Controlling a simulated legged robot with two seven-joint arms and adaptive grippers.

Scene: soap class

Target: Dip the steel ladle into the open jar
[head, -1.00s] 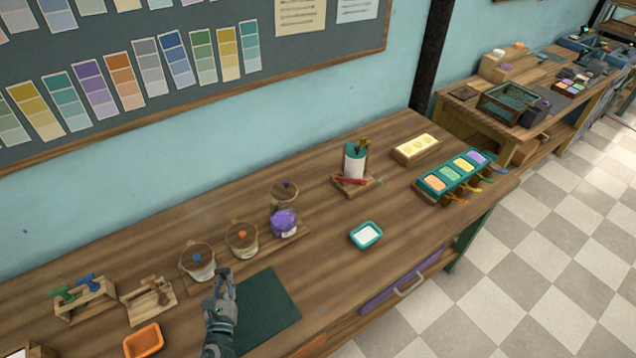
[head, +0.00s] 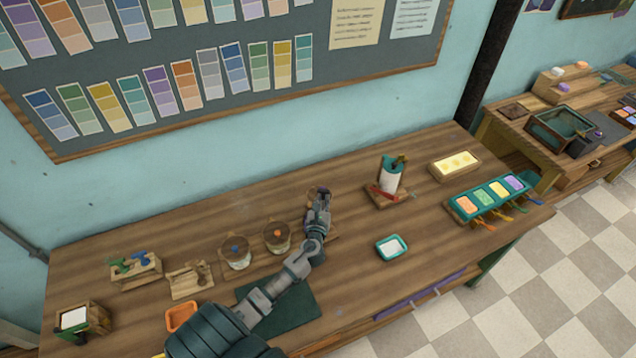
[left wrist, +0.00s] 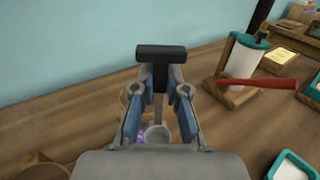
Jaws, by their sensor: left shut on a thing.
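My left gripper (head: 319,204) is over the back right of the jar row in the head view. In the left wrist view its two fingers (left wrist: 160,88) are shut on the steel ladle (left wrist: 157,134), which has a dark crossbar-like top and a round cup hanging below. A bit of the purple contents of the open jar (left wrist: 141,139) shows beside the cup. The gripper hides most of this jar, so I cannot tell whether the cup is inside it or above it. My right gripper is not in view.
A white-and-teal holder with a red tool (head: 389,180) and a teal tray (head: 391,248) are to the right. A dark green mat (head: 305,303) lies in front.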

